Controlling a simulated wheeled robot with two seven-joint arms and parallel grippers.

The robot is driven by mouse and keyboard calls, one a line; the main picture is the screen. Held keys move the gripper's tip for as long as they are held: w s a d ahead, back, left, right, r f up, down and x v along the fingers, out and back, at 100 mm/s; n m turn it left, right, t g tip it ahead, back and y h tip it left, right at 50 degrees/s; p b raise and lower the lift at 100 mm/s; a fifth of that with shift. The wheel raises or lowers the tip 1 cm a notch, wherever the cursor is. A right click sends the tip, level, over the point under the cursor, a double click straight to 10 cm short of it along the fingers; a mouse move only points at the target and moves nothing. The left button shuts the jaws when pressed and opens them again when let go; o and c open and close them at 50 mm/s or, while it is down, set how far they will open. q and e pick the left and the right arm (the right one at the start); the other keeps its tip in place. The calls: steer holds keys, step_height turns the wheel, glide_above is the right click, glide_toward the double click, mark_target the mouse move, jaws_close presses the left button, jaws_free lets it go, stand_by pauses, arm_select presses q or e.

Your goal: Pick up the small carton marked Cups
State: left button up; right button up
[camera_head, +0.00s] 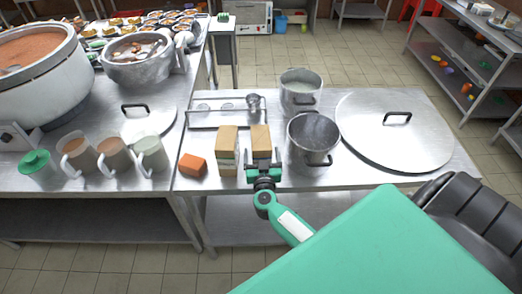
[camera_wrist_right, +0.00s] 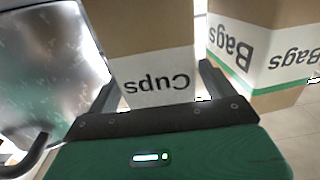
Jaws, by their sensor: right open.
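The small carton marked Cups (camera_head: 261,140) is brown with a white label and stands upright on the steel table. In the right wrist view its label reads upside down on the Cups carton (camera_wrist_right: 157,72). My right gripper (camera_head: 264,166) is open at the near side of this carton. In the wrist view the carton shows between the two fingers, with the gripper not closed on it. A similar carton marked Bags (camera_head: 227,142) stands just left of it; it also shows in the wrist view (camera_wrist_right: 262,48). My left gripper is out of view.
A steel pot (camera_head: 313,136) stands close on the right, with another pot (camera_head: 300,92) behind it. A large lid (camera_head: 395,138) lies farther right.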

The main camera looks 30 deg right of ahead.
steer(key=shift+x, duration=0.95)
steer(key=shift+c, duration=0.3)
steer(key=c, duration=1.1)
steer(key=shift+c, duration=0.4)
steer(key=shift+r, duration=0.1)
